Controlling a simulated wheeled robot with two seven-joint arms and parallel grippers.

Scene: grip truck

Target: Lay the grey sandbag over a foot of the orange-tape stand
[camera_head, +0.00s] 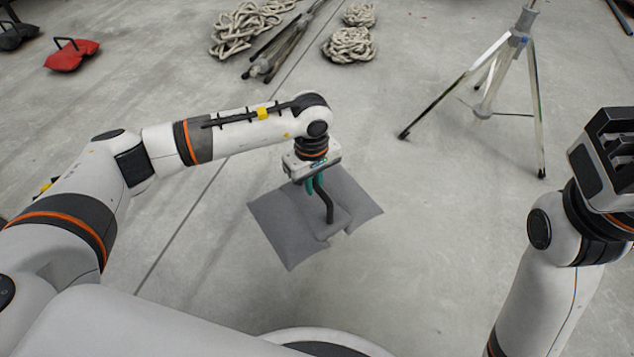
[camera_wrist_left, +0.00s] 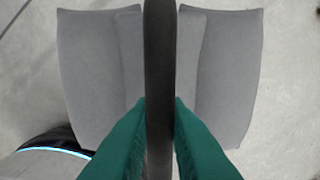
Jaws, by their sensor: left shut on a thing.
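The grey sandbag (camera_head: 280,222) shows in the middle of the head view, with its two halves spread to either side of a dark handle (camera_head: 329,206). My left gripper (camera_head: 315,184) is above it, its green fingers shut on the handle. In the left wrist view the fingers (camera_wrist_left: 160,125) press on both sides of the handle, with the sandbag (camera_wrist_left: 95,65) behind. I cannot tell whether the bag touches the floor. A tripod stand (camera_head: 487,92) stands upright at upper right, legs spread; no orange tape is visible on it. My right gripper (camera_head: 606,150) is at the right edge, its jaw opening unclear.
Coiled ropes (camera_head: 350,45) and another stand's legs (camera_head: 285,50) are at the top. A red sandbag (camera_head: 72,56) and a black bag (camera_head: 15,36) lie at upper left. The floor between the grey sandbag and the tripod is clear.

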